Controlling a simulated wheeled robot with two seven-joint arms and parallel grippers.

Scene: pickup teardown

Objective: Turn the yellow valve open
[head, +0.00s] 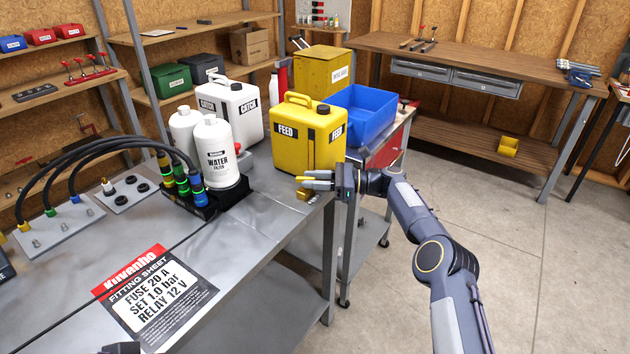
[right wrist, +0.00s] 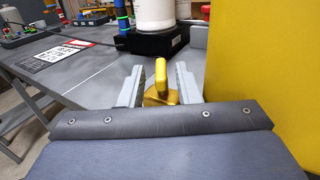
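The yellow valve (right wrist: 160,92) is a small gold body with an upright lever at the table's edge in the right wrist view. Part of it shows in the head view (head: 303,196), below my right gripper, beside the yellow FEED jug. My right gripper (head: 308,181) is open, reaching left past the jug's front. In the wrist view its two grey fingers (right wrist: 158,84) stand on either side of the valve's lever, with visible gaps. Only a dark piece, perhaps of my left gripper (head: 121,348), shows at the bottom edge of the head view; its fingers are hidden.
The yellow FEED jug (head: 309,139) stands close beside the right gripper. A white water filter (head: 216,153), a white CATCH jug (head: 232,109) and hoses stand left. A blue bin (head: 360,116) is behind. The fitting sheet (head: 154,296) lies on the grey table (head: 262,240).

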